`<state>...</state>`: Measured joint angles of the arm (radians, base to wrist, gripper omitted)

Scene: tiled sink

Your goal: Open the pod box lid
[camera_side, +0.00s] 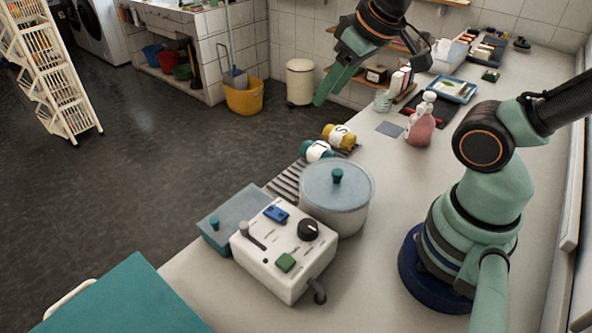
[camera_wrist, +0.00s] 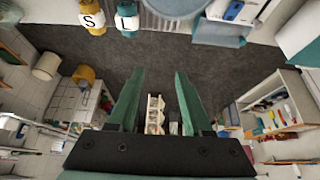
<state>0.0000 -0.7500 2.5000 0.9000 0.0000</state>
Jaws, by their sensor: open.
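A low teal box with a grey-blue lid (camera_side: 236,214) and a small teal knob appears to be the pod box. It stands at the counter's floor-side edge, partly behind a white control box (camera_side: 282,250), and its lid looks shut. My gripper (camera_side: 322,100) is raised in the upper middle of the side view, well away from the box. In the wrist view my gripper (camera_wrist: 158,75) has its two green fingers apart with nothing between them.
A round pot with a blue lid (camera_side: 337,185) stands next to the control box. Yellow and teal jars (camera_side: 339,136) marked S and L lie near a slatted rack (camera_side: 288,180). A pink spray bottle (camera_side: 420,122) stands farther back. Open floor lies beyond the counter edge.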

